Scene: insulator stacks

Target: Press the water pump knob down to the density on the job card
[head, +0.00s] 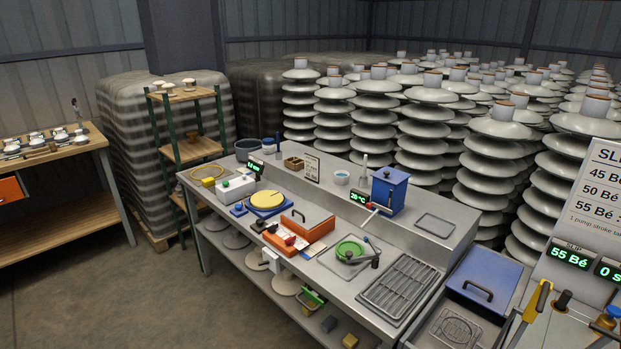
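A white board (600,192) at the right edge reads 45, 50 and 55 Bé and mentions one pump stroke; its right side is cut off. Below its lettering, a green display (571,256) reads 55 Bé. A second display (608,271) is cut off. A dark knob (563,299) and a brass-coloured knob (606,320) stand in the bottom right corner; I cannot tell which is the water pump knob. A small card (312,168) with unreadable print stands at the back of the grey bench; I cannot tell if it is the job card. Neither gripper shows.
A yellow-handled tool (533,309) stands left of the knobs. A blue lid with a black handle (484,283) lies left of it. The grey bench (335,292) holds a rack (401,288), an orange box (297,236) and a blue box (389,190). Insulator stacks (430,130) fill the back.

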